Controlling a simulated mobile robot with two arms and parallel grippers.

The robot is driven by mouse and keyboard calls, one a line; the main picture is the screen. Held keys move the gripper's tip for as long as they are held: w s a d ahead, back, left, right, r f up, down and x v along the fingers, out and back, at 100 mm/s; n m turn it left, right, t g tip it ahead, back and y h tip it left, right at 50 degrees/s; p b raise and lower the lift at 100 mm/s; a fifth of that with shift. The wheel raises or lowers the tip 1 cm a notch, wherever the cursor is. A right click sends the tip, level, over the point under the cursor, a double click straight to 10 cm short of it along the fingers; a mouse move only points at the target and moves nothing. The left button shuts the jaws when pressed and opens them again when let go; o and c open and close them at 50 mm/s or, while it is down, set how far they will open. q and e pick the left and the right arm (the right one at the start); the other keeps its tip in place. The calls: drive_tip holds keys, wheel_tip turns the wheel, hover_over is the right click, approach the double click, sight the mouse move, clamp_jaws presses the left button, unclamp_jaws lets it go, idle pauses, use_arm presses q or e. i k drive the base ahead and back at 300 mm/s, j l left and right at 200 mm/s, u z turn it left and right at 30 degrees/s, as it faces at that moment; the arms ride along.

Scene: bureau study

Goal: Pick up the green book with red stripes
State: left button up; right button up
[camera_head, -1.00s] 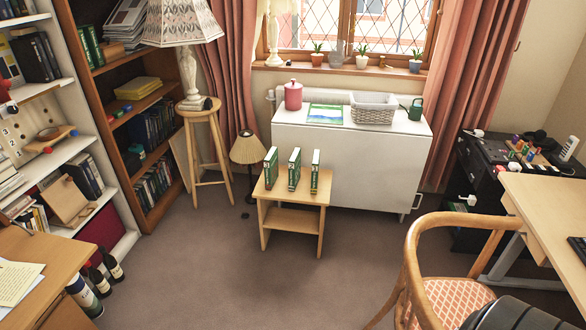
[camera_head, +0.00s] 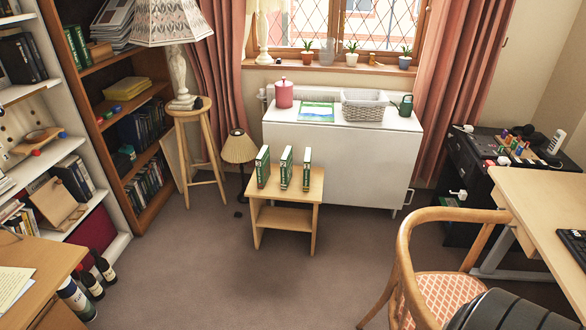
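Three green books stand upright on a small wooden side table (camera_head: 262,190) in the middle of the room. They are the left book (camera_head: 263,167), the middle book (camera_head: 286,167) and the right book (camera_head: 307,170). All have green covers with white markings. At this distance I cannot make out red stripes on any of them. Neither of my grippers shows in the view.
A white cabinet (camera_head: 365,165) stands behind the table. A wooden chair (camera_head: 404,262) and a desk (camera_head: 540,205) are at the right. Bookshelves and a stool (camera_head: 190,114) are at the left. Open carpet (camera_head: 230,285) lies in front of the table.

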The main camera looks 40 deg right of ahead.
sight(262, 166)
drive_tip(key=i+l+u, duration=0.1)
drive_tip(key=i+l, duration=0.35)
drive_tip(key=i+l+u, duration=0.15)
drive_tip(key=i+l, duration=0.35)
drive_tip(key=i+l+u, duration=0.1)
drive_tip(key=i+l, duration=0.3)
drive_tip(key=i+l+u, duration=0.1)
drive_tip(key=i+l, duration=0.3)
drive_tip(key=l, duration=0.3)
drive_tip(key=i+j+z, duration=0.1)
drive_tip(key=z, duration=2.45)
